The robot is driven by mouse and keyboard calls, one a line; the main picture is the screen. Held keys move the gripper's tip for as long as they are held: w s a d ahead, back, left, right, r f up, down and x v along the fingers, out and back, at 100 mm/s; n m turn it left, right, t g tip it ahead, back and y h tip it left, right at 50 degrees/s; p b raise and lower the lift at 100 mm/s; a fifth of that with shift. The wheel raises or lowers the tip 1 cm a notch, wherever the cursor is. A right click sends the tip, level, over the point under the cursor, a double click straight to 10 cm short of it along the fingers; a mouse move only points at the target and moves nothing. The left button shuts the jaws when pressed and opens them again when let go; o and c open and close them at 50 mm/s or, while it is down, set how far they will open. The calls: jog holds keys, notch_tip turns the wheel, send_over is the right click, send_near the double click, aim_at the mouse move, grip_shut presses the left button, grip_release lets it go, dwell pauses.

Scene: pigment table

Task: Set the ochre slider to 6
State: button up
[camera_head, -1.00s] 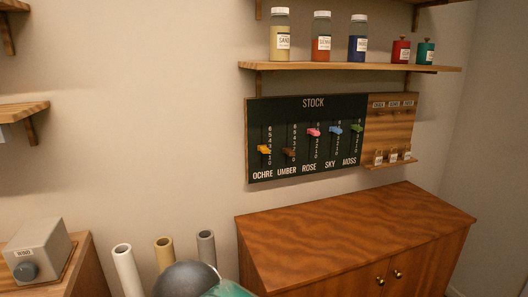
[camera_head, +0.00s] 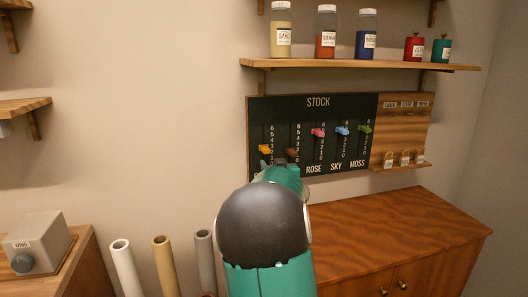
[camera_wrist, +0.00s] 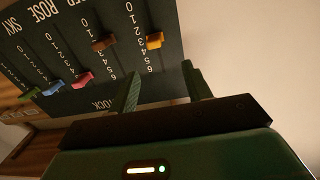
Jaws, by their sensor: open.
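The dark STOCK board (camera_head: 318,113) hangs on the wall. Its ochre slider, an orange-yellow knob (camera_head: 265,149), sits at the leftmost scale, at about 3. In the wrist view the board is upside down and the ochre knob (camera_wrist: 154,41) shows beside the digit 3. My gripper (camera_wrist: 161,72) is open, its two green fingers spread on either side of the ochre column, with nothing between them. The knob shows beyond the fingertips, apparently apart from them. In the head view my arm covers the OCHRE and UMBER labels, and the gripper's fingers are hard to make out.
The brown umber knob (camera_wrist: 104,43) is the ochre knob's close neighbour. Rose (camera_head: 318,132), sky (camera_head: 342,131) and moss (camera_head: 365,129) knobs stand further right. A jar shelf (camera_head: 350,65) is above the board, a wooden cabinet (camera_head: 400,235) below. Bare wall lies left of the board.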

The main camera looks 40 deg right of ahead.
aim_at(267, 152)
jog(key=shift+t, duration=0.3)
jog(key=x, duration=0.4)
jog(key=d+x, duration=0.1)
jog(key=x, duration=0.9)
jog(key=shift+s+d+f, duration=0.15)
jog(key=shift+d+f, duration=0.1)
jog(key=shift+f, duration=0.05)
